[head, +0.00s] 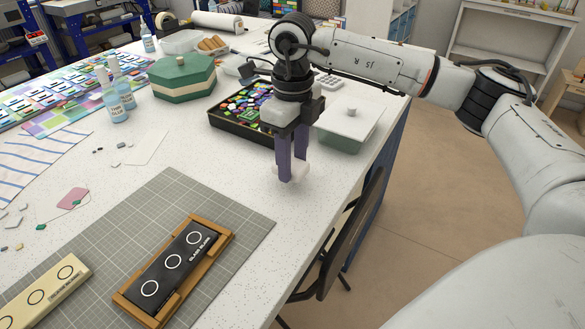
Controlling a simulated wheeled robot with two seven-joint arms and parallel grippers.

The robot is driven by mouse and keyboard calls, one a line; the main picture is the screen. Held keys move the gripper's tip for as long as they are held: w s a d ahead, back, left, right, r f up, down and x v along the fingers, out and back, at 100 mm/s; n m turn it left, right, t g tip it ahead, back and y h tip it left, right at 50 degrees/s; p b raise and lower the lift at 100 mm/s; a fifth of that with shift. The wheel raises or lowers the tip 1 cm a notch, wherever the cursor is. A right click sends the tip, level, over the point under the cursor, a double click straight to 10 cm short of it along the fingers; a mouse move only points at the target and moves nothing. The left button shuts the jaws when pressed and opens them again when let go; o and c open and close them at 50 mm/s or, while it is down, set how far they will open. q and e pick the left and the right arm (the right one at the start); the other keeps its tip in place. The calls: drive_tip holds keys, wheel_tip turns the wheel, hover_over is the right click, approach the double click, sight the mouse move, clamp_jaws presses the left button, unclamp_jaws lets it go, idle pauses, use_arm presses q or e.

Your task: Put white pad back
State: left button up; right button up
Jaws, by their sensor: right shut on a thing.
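My right gripper (285,177) points down over the white table, with its two dark purple fingers close together. It is shut on the white pad (303,171), a small pale block that shows on both sides of the fingertips. The fingers hide the middle of the pad. The pad is at or just above the tabletop, near the table's right edge; its pale colour blends with the table, so I cannot tell if it touches. My left gripper is out of view.
A black tray of coloured glass pieces (223,127) and a lidded clear box (349,128) stand behind the gripper. A wooden-framed black panel (173,262) lies on the grey cutting mat (110,237) in front. A dark chair (345,250) stands beside the table edge.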

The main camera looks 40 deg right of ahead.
sight(293, 164)
drive_tip(key=shift+f, duration=1.55)
drive_tip(key=o, duration=1)
wheel_tip(293, 164, up, 12)
drive_tip(key=shift+r+b, duration=0.2)
drive_tip(key=shift+b, duration=0.1)
